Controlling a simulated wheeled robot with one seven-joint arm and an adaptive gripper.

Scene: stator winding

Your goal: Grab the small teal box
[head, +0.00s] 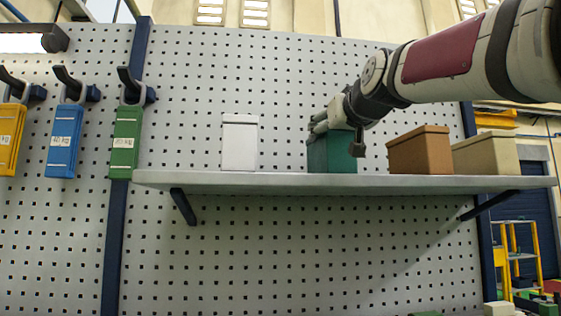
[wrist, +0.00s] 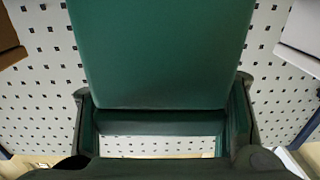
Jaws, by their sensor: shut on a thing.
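The small teal box (head: 331,152) stands on the grey shelf (head: 240,184), between a white box and a brown box. My gripper (head: 328,124) reaches it from above right and is shut on it. In the wrist view the teal box (wrist: 162,50) fills the upper middle, between the two fingers of my gripper (wrist: 163,120). I cannot tell whether the box's underside is clear of the shelf. Part of the box is hidden behind my wrist in the head view.
A white box (head: 239,142) stands to the left on the shelf, with free room between. A brown box (head: 419,150) and a beige box (head: 486,154) stand close on the right. A pegboard wall (head: 280,80) is behind. Blue, yellow and green holders hang at the left.

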